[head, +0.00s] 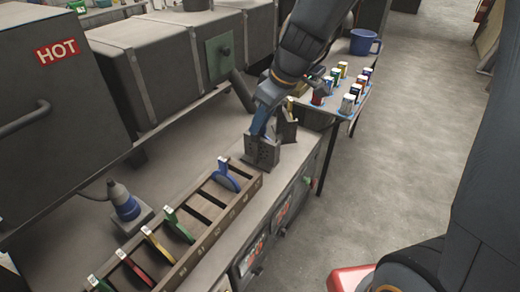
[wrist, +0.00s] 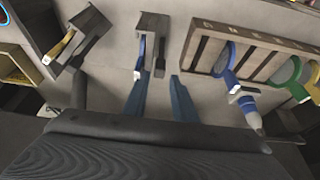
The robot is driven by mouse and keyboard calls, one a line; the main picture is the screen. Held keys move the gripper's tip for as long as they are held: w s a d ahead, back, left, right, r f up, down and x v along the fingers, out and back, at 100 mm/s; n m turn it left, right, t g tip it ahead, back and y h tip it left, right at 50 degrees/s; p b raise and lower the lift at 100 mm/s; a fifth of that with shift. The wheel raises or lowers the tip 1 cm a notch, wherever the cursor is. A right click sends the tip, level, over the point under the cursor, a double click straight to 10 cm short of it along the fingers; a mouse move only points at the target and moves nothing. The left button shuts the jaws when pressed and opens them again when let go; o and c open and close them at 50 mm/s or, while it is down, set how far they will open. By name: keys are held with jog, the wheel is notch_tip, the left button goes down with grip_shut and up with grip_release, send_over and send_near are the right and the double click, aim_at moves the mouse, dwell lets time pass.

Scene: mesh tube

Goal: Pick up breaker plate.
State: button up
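My gripper (head: 262,132) is over the bench, just above a grey slotted holder (head: 262,153). In the wrist view its two blue fingers (wrist: 158,80) are spread apart with nothing between them. The holder (wrist: 153,35) is ahead of the fingertips, with a narrow blue upright piece (wrist: 142,47) in it, possibly a plate's tab. A second holder (head: 287,131) beside it carries a yellow-tabbed piece (wrist: 61,46). A blue-rimmed plate (head: 228,176) stands in the dark slotted rack (head: 247,190). Which piece is the breaker plate is not clear.
Green (head: 178,227), yellow (head: 156,243) and red (head: 138,270) tabbed plates stand further along the rack. A blue-banded cone (head: 127,205) stands behind it. A boxy machine marked HOT (head: 70,110) lines the left.

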aim_at(260, 145)
jog(key=shift+x, duration=1.6)
jog(key=shift+c, duration=0.3)
jog(key=shift+d, duration=0.1)
grip_shut()
jog(key=shift+w, duration=0.1)
